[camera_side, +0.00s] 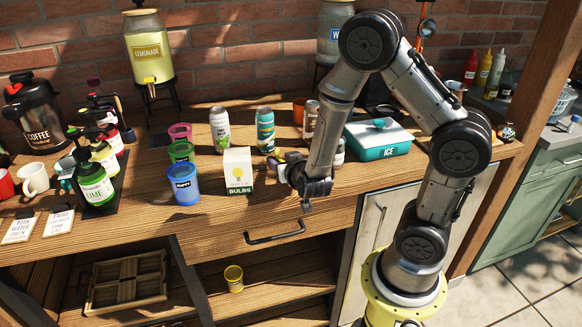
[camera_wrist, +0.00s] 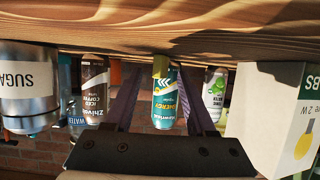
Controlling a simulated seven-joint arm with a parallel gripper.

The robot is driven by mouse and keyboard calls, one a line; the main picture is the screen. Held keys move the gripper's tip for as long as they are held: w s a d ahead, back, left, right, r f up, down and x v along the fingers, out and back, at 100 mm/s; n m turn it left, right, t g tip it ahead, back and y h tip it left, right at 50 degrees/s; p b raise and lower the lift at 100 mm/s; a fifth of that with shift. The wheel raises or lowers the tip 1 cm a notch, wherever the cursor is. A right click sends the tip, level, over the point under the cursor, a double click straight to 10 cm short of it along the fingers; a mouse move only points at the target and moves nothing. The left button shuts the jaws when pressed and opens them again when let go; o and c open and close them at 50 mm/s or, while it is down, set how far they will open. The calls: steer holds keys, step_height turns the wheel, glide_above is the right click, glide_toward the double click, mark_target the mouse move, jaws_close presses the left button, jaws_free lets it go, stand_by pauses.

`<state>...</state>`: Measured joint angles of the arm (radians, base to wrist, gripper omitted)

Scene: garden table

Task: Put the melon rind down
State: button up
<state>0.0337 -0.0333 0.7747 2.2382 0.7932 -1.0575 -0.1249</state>
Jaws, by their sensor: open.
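In the wrist view, which shows the scene upside down, a small yellow-green piece (camera_wrist: 160,67), which looks like the melon rind, is at the wooden tabletop in front of a teal can (camera_wrist: 165,100). My gripper (camera_wrist: 160,82) is open, with one finger on each side of the piece and gaps between. In the side view my gripper (camera_side: 277,160) is low over the counter, just right of the white bulbs box (camera_side: 238,172). I cannot make out the piece there; it may be hidden by the gripper.
The bulbs box stands close beside my gripper, and the teal can (camera_side: 265,131) stands behind it. A sugar canister (camera_wrist: 28,85) is on the other side. Coloured cups (camera_side: 183,182) stand farther left, and a teal ice box (camera_side: 378,140) is to the right. The counter's front edge is near.

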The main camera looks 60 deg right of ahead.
steer(key=v, duration=0.9)
steer(key=shift+s+a+r, duration=0.1)
steer(key=shift+s+a, duration=0.05)
steer(key=shift+a, duration=0.1)
steer(key=shift+a+r+y, duration=0.1)
steer(key=shift+a+y, duration=0.2)
steer(key=w+a+r+n+t+y, duration=0.1)
steer(key=w+a+r+n+y, duration=0.15)
steer(key=a+y, duration=0.35)
steer(key=s+a+r+n+g+y, duration=0.2)
steer(key=s+a+r+n+y, duration=0.3)
steer(key=s+a+r, duration=0.1)
steer(key=shift+a+r, duration=0.15)
steer(key=shift+a, duration=0.35)
steer(key=shift+o, duration=0.5)
steer(key=s+d+r+n+g+h, duration=0.1)
steer(key=s+d, duration=0.4)
steer(key=s, duration=0.5)
steer(key=shift+g+h, duration=0.6)
steer(key=shift+g, duration=0.4)
